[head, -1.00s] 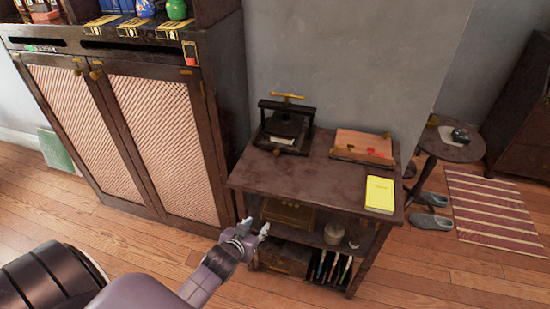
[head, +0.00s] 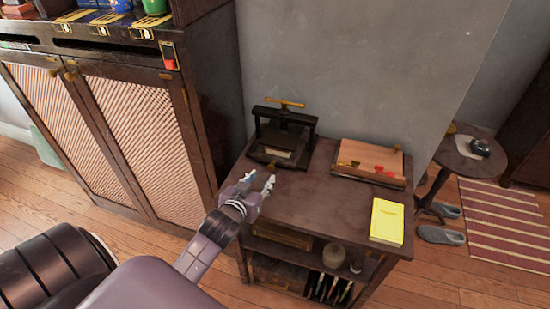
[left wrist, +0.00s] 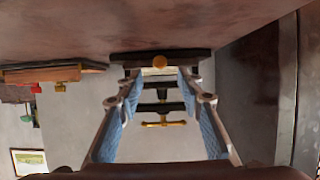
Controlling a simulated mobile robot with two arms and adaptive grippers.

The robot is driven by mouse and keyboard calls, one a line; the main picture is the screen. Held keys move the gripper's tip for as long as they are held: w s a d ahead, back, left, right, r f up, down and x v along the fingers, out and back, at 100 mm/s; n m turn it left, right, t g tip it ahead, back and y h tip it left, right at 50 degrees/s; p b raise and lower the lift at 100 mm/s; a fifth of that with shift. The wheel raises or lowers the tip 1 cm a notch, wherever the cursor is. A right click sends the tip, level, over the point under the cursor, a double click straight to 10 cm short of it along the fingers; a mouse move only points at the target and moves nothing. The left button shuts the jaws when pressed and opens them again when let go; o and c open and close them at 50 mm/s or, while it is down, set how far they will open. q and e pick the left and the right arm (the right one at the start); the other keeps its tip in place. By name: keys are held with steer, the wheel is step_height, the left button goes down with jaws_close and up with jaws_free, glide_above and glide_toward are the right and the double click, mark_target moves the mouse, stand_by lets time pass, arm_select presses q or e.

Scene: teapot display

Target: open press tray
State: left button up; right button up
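The black press (head: 283,135) with a brass screw handle (head: 284,103) stands at the back left of the dark table (head: 322,205). Its flat tray (head: 270,157) has a small brass knob at the front. In the left wrist view the scene appears upside down, with the tray's dark front edge (left wrist: 125,57) and round brass knob (left wrist: 160,62) straight ahead. My left gripper (head: 260,181) is open and empty at the table's front left, just short of the tray. Its blue-padded fingers (left wrist: 160,80) spread on either side of the knob, seemingly not touching it. My right gripper is not in view.
A wooden board (head: 368,160) with red and brass pieces lies right of the press. A yellow book (head: 387,221) lies at the table's right. A tall cabinet (head: 214,90) stands close on the left, and the wall is behind. The middle of the tabletop is clear.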

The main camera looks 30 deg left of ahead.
mark_target(270, 168)
arm_select(q)
steer(key=shift+w+a+f, duration=0.1)
steer(key=shift+w+f, duration=0.05)
steer(key=shift+w, duration=0.35)
steer(key=shift+w+f, duration=0.1)
steer(key=shift+w, duration=0.2)
steer(key=shift+w+a, duration=0.15)
steer(key=shift+w, duration=0.2)
steer(key=x, duration=0.4)
steer(key=shift+w+f, duration=0.2)
steer(key=shift+w, duration=0.05)
steer(key=shift+w+a+f, duration=0.1)
steer(key=shift+w, duration=0.25)
jaws_close()
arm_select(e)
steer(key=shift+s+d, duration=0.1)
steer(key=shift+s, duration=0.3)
